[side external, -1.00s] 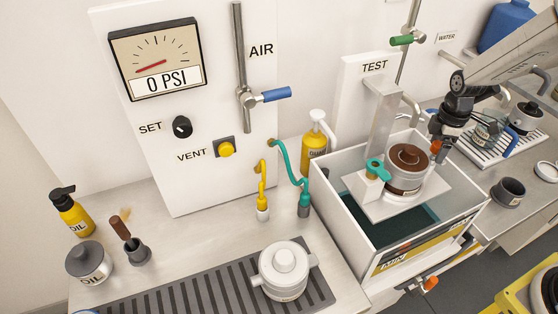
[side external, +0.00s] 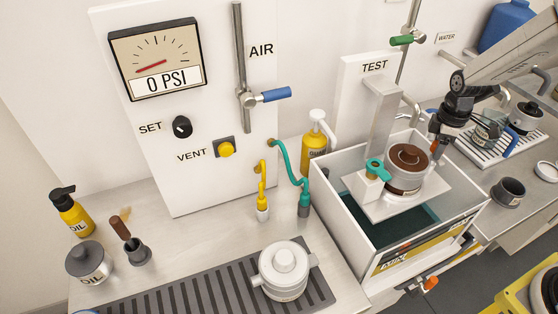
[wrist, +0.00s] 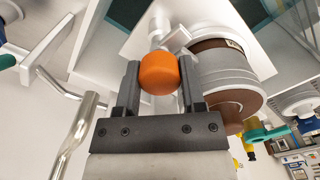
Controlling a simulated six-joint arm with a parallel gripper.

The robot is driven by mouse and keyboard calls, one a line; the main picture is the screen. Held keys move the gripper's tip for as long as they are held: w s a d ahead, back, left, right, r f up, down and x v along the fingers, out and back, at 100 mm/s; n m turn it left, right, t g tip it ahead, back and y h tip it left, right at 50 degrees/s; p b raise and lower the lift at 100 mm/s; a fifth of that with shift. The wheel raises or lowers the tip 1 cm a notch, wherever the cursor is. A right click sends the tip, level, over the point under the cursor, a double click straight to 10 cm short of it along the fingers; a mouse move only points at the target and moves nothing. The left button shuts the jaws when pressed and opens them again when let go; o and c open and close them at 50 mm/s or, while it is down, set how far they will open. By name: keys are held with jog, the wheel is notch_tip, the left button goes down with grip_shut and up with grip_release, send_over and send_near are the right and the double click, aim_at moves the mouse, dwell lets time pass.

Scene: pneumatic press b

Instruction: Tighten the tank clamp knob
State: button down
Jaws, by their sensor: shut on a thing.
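The clamp knob (wrist: 160,74) is a rounded orange cap beside the grey-and-brown pot in the wrist view. My gripper (wrist: 160,70) is shut on it, one dark finger on each side. In the side external view my gripper (side external: 434,150) is at the right side of the pot (side external: 404,172), which sits on a white platform over the test tank (side external: 345,215). Only a sliver of the orange knob shows there, the rest hidden by the fingers. I cannot tell how tight the knob is.
A teal clamp or handle (side external: 377,169) stands just left of the pot. The white support post (side external: 384,115) rises behind it. A rack with jars (side external: 505,150) and a dark cup (side external: 508,191) lie to the right. Another orange knob (side external: 430,283) is low on the tank front.

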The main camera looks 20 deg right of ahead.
jog(key=m, duration=0.8)
jog(key=shift+w+m, duration=0.1)
jog(key=shift+m, duration=0.3)
jog(key=m, duration=0.4)
jog(key=shift+d+r+m, duration=0.1)
jog(key=shift+m, duration=1.9)
jog(key=shift+w, duration=0.1)
jog(key=shift+c, duration=1.8)
grip_release()
jog(key=shift+r, duration=0.1)
jog(key=shift+o, duration=0.9)
